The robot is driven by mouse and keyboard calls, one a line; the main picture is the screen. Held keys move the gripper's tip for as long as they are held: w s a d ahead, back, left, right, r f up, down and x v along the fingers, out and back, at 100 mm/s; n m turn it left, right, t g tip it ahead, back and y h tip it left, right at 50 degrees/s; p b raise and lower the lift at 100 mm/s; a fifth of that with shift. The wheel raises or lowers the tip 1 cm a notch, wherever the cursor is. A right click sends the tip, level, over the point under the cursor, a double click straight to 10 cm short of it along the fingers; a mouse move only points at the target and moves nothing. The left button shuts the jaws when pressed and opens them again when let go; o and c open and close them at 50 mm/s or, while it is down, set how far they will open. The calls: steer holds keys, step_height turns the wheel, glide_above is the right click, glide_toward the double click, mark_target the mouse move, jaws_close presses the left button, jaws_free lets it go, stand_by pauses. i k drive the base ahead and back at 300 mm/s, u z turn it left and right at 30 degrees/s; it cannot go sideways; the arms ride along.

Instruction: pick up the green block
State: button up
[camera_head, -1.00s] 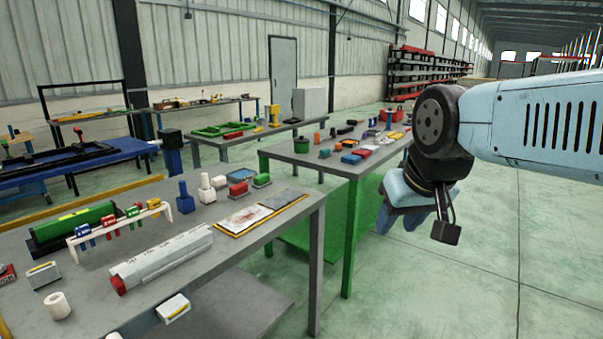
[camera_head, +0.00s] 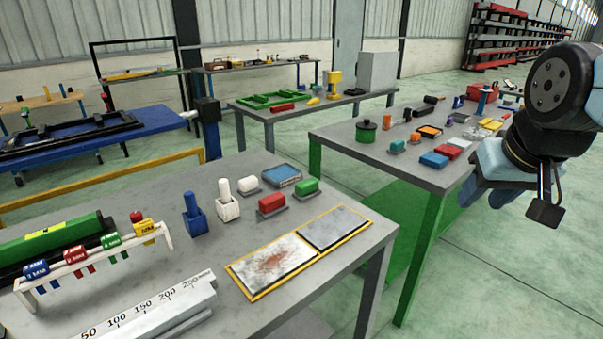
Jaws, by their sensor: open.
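A small green block (camera_head: 307,186) sits on a thin dark base on the near grey table (camera_head: 352,265), close to its back right edge. It is right of a red block (camera_head: 271,203) on a similar base. My gripper (camera_head: 488,198) hangs at the right of the view, beyond the near table's right edge and well apart from the green block. Its jaws are open and I see nothing in them. The arm's dark joint partly hides them.
A blue-rimmed tray (camera_head: 283,175), a white peg block (camera_head: 227,203) and a blue peg block (camera_head: 194,216) stand near the green block. A yellow-framed panel (camera_head: 262,293) lies in front. A second table (camera_head: 440,183) stands behind, with open floor at right.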

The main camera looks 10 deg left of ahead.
mark_target(307, 190)
steer(key=u, duration=0.25)
steer(key=i, duration=0.85)
steer(key=u, duration=0.45)
steer(key=k, duration=0.8)
steer(key=u, duration=0.25)
steer(key=i, duration=0.75)
steer(key=z, duration=0.15)
